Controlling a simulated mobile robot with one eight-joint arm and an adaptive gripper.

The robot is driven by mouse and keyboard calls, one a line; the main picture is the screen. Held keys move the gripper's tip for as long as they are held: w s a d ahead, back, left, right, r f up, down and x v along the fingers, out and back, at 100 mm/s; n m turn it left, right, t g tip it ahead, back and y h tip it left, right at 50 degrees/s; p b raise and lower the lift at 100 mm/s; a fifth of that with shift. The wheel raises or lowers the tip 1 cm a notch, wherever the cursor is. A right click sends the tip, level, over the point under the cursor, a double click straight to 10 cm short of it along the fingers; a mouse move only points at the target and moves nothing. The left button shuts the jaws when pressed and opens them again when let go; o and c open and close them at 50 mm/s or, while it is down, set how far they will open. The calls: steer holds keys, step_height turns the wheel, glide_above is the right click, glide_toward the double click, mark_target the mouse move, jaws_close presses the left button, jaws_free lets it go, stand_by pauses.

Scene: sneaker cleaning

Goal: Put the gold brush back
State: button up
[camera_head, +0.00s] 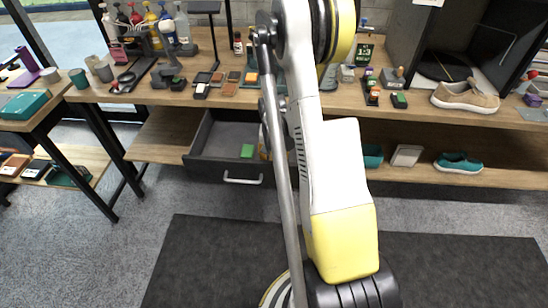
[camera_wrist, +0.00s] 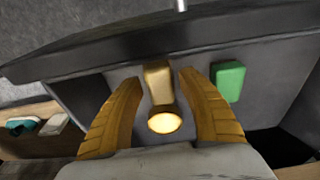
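The gold brush appears to be the tan-gold piece (camera_wrist: 158,80) in the wrist view, with a bright round pale-yellow end (camera_wrist: 164,122) facing my camera. It is at the grey drawer (camera_wrist: 120,76). My gripper (camera_wrist: 160,75) has its two gold-brown fingers on either side of this piece, with narrow gaps showing near the tips, so it looks open. In the head view the open drawer (camera_head: 212,138) is under the workbench, and a small yellowish sliver shows beside my arm. My gripper is hidden behind my arm there.
A green block (camera_wrist: 228,80) lies in the drawer beside my right finger; it also shows in the head view (camera_head: 247,151). The drawer's front wall and handle (camera_head: 242,181) are close.

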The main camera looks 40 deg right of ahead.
steer(key=shift+r, duration=0.1)
step_height(320, 180, up, 12)
steer(key=s+a+p, duration=0.1)
steer(key=a+p, duration=0.1)
steer(key=p, duration=0.3)
steer(key=a+r+n+t, duration=0.2)
steer(key=a+r+n, duration=0.2)
steer(key=a+r, duration=0.85)
steer(key=s+a+r+n+t, duration=0.2)
steer(key=s+a+r+n, duration=0.1)
steer(key=a, duration=0.4)
steer(key=s+a+r+n+t+y, duration=0.1)
steer(key=s+a+r+n+t, duration=0.1)
steer(key=s+a+r, duration=0.3)
steer(key=s+a, duration=0.2)
steer(key=shift+s+a+n, duration=0.35)
steer(key=shift+a+n, duration=0.05)
steer(key=shift+r, duration=0.1)
